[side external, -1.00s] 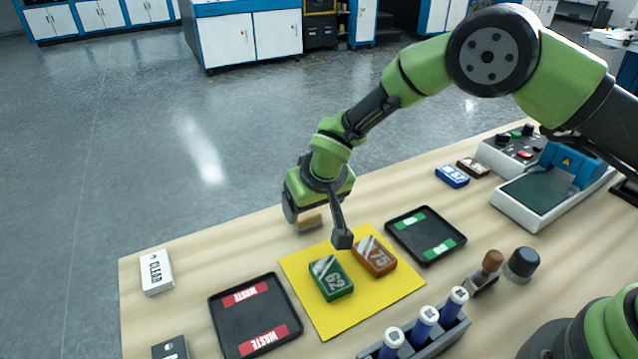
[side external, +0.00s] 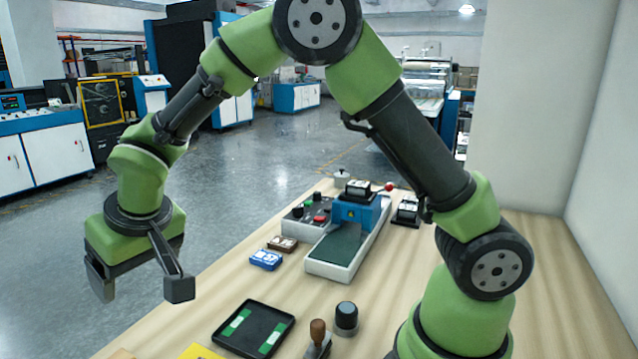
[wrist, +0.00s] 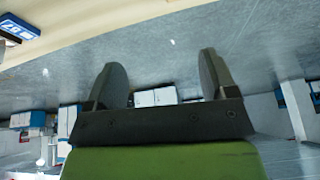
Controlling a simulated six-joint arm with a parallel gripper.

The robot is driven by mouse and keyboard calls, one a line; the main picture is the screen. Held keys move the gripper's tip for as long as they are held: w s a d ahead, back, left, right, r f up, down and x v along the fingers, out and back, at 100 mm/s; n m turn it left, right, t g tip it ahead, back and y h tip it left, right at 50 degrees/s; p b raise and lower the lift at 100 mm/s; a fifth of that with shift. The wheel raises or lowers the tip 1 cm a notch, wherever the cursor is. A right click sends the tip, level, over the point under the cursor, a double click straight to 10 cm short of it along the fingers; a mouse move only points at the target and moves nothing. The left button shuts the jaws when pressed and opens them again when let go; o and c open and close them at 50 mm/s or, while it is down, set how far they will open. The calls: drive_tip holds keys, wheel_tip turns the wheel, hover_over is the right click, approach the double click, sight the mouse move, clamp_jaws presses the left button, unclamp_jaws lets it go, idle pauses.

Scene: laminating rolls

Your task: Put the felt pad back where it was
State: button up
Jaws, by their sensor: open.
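My gripper (side external: 140,287) is open and empty, raised in the air at the left of the side view. In the wrist view my gripper (wrist: 160,70) has its two fingers wide apart with nothing between them. A small tan piece (side external: 122,353) shows at the bottom edge of the side view, below my gripper. It may be the felt pad, but it is mostly cut off and I cannot tell. The corner of the yellow mat (side external: 200,352) shows beside it; the rest is out of view.
A black tray with green labels (side external: 254,328) lies on the wooden table. Near it stand a wooden-handled tool (side external: 318,338) and a black knob (side external: 346,318). Behind are a blue block (side external: 265,260), a brown block (side external: 282,244) and a blue-and-white machine (side external: 345,245).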

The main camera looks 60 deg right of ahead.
drive_tip(key=s+d+r+m, duration=0.1)
drive_tip(key=s+d+r, duration=0.4)
drive_tip(key=r, duration=0.3)
drive_tip(key=s+d+r+m+t+y, duration=0.1)
drive_tip(key=s+d+r, duration=0.1)
drive_tip(key=s, duration=0.7)
drive_tip(key=s+d+r+m+t+y, duration=0.1)
drive_tip(key=s+d+r, duration=0.1)
drive_tip(key=s, duration=0.7)
drive_tip(key=shift+s+d+r, duration=0.2)
drive_tip(key=shift+d, duration=0.15)
